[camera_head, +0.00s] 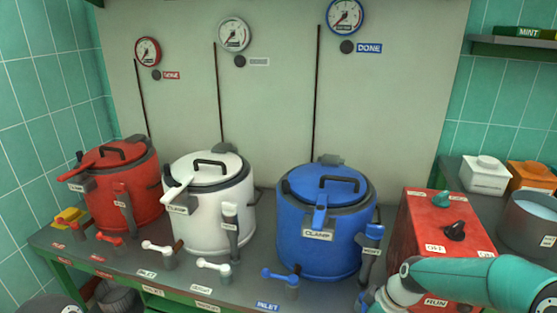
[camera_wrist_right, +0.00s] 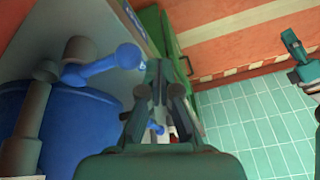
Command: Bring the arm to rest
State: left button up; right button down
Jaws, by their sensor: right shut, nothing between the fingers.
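My right arm (camera_head: 475,281) reaches in from the right in the head view, in front of the red control box. In the right wrist view my right gripper (camera_wrist_right: 155,88) is shut and empty, its dark fingers close together. The blue kettle (camera_head: 322,235) stands left of this arm, its lid down. Its blue body (camera_wrist_right: 65,125) and a blue lever handle (camera_wrist_right: 104,63) are left of the fingers in the wrist view. I cannot tell whether the fingers touch anything.
A white kettle (camera_head: 212,215) and a red kettle (camera_head: 125,195) stand further left on the bench. The red control box (camera_head: 425,220) has knobs on top. White and orange containers and a grey pot (camera_head: 525,225) stand at the right. Green tiled floor (camera_wrist_right: 255,120) lies open right of the gripper.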

jog(key=s+a+f+m+g, duration=0.1)
jog(key=s+a+f+m, duration=0.45)
jog(key=s+f, duration=0.45)
jog(key=s+a+f+m, duration=0.4)
jog(key=s+f+m, duration=0.35)
jog(key=s, duration=0.45)
notch_tip(320, 180, up, 13)
jog(key=p, duration=1.3)
jog(key=shift+p, duration=0.3)
jog(key=shift+w+d+f, duration=0.1)
jog(key=shift+f, duration=0.05)
